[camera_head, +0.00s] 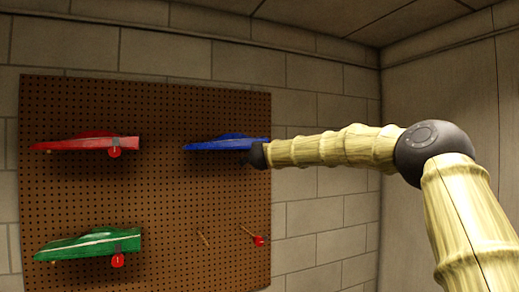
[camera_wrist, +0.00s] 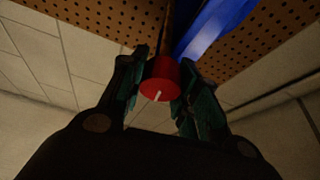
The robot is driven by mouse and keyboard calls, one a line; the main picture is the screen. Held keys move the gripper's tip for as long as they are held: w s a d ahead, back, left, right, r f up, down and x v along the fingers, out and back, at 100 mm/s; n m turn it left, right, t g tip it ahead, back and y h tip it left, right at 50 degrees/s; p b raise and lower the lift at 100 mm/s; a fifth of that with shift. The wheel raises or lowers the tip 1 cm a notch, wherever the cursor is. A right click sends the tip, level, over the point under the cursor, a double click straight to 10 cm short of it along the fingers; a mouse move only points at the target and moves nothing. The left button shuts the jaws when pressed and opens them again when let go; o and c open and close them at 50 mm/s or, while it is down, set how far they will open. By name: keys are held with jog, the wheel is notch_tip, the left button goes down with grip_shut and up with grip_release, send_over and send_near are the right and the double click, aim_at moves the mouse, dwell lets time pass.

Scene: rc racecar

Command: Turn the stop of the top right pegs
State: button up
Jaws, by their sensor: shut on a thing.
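The blue car (camera_head: 222,143) hangs at the top right of the brown pegboard, and part of it shows above my gripper in the wrist view (camera_wrist: 210,28). My gripper (camera_wrist: 160,88) is shut on a red round stop (camera_wrist: 160,80) with a white line on its face, next to the blue car. In the head view the arm's end covers this stop. The white line is tilted a little from upright in the wrist view.
A red car (camera_head: 85,142) with a red stop (camera_head: 114,153) hangs top left. A green car (camera_head: 88,244) with a red stop (camera_head: 117,261) hangs bottom left. A bare peg (camera_head: 203,239) and a peg with a red stop (camera_head: 258,241) stick out bottom right of the pegboard (camera_head: 160,190).

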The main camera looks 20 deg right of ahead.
jog(key=shift+d+m+g+p, duration=0.1)
jog(key=shift+m+g+p, duration=0.35)
jog(key=shift+m, duration=0.45)
jog(key=shift+f, duration=0.1)
jog(key=o, duration=1)
jog(key=shift+d, duration=0.1)
jog(key=shift+s, duration=0.1)
jog(key=shift+s+a, duration=0.2)
jog(key=shift+a, duration=0.05)
jog(key=v, duration=1.1)
jog(key=shift+s+d, duration=0.1)
jog(key=shift+s, duration=0.1)
jog(key=shift+f, duration=0.1)
